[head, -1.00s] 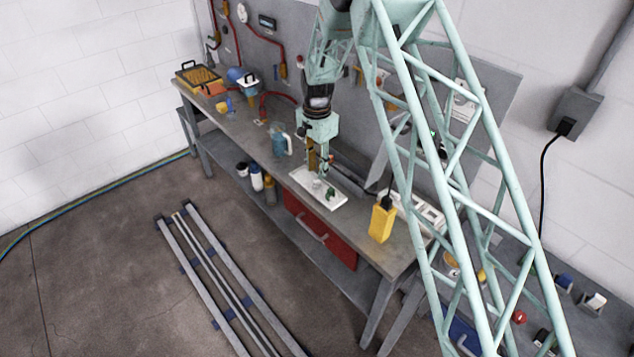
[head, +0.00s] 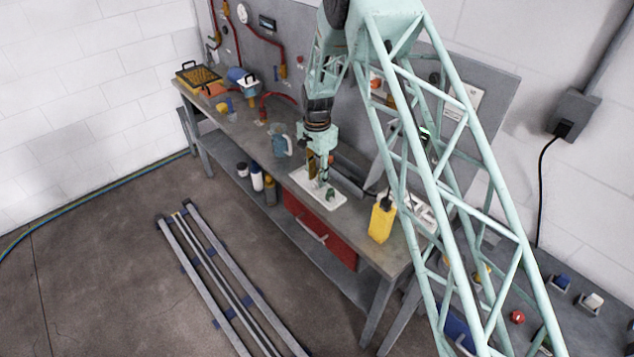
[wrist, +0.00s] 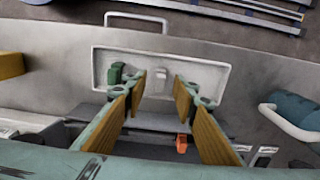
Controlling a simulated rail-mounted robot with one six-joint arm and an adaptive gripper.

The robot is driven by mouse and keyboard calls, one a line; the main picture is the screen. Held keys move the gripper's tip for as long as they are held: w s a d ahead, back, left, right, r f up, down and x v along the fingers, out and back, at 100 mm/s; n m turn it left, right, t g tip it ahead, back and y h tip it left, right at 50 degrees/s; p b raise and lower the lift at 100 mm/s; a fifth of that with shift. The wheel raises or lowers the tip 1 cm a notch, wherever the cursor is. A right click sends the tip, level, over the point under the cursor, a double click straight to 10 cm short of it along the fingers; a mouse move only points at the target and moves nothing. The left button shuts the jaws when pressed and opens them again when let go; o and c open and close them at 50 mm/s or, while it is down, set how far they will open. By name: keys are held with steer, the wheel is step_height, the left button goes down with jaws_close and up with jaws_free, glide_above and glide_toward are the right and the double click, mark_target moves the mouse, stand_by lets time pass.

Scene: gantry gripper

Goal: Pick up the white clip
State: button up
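The white clip (wrist: 160,76) lies on the white tray (wrist: 205,76) in the wrist view, near the tray's middle. A green clip (wrist: 116,72) sits on the same tray to its left; it also shows in the head view (head: 330,193). My gripper (wrist: 160,88) is open, with a finger on each side of the white clip in the picture. Nothing is held between the fingers. In the head view my gripper (head: 319,178) is over the tray. I cannot tell the exact height gap, and the white clip is hard to make out there.
A yellow box (head: 382,220) stands to the right of the tray on the workbench. A blue jug (head: 279,145) with a pale handle stands to the left. A red drawer (head: 320,229) is under the bench top. A grey pegboard rises behind.

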steer(key=shift+f, duration=0.65)
steer(key=shift+c, duration=0.6)
steer(key=c, duration=0.7)
